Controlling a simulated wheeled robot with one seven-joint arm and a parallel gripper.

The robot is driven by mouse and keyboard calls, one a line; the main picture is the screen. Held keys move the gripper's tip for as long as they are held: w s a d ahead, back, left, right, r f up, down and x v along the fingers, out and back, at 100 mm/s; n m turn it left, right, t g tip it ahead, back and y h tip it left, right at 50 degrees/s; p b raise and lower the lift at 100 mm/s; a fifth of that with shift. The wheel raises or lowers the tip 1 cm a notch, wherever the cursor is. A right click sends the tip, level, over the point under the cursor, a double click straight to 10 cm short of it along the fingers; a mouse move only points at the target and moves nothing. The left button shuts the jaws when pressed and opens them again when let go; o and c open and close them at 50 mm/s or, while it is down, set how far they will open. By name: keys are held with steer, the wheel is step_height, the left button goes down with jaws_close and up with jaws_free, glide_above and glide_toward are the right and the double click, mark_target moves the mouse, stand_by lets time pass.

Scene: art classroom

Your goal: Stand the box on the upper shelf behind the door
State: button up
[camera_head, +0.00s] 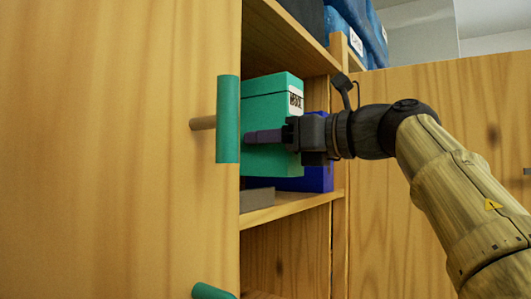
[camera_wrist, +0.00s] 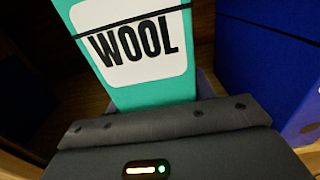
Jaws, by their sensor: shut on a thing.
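A teal box (camera_head: 268,110) with a white label is held by my gripper (camera_head: 265,137) in the opening of a wooden cupboard. My gripper is shut on the box, with one dark finger along its near face. In the wrist view the teal box (camera_wrist: 155,95) fills the upper middle, and its label reads WOOL. The box looks upright, slightly tilted in the head view. The upper shelf (camera_head: 290,207) is below it; whether the box touches the shelf is hidden. The wooden door (camera_head: 120,150) with a teal handle (camera_head: 228,120) covers the left part of the opening.
A blue box (camera_head: 319,178) stands on the shelf behind and right of the teal box; a blue box (camera_wrist: 265,75) also shows at right in the wrist view. A grey flat thing (camera_head: 257,199) lies on the shelf. Blue bins (camera_head: 350,22) sit on top.

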mark_target(268, 161)
steer(key=shift+s+d, duration=0.15)
steer(key=shift+d, duration=0.05)
steer(key=shift+a+r, duration=0.1)
steer(key=shift+a, duration=0.05)
steer(key=shift+w+a+f+p, duration=0.3)
steer(key=shift+w+a+f, duration=0.25)
steer(key=shift+f, duration=0.25)
steer(key=shift+s+d+f+p, duration=0.1)
steer(key=shift+s+f+p, duration=0.05)
steer(key=shift+f, duration=0.3)
steer(key=shift+s+d+f+p, duration=0.1)
steer(key=shift+f+p, duration=0.05)
steer(key=shift+f, duration=0.3)
steer(key=shift+w+a+f, duration=0.1)
steer(key=shift+f, duration=0.05)
steer(key=o, duration=1.2)
steer(key=shift+f, duration=0.1)
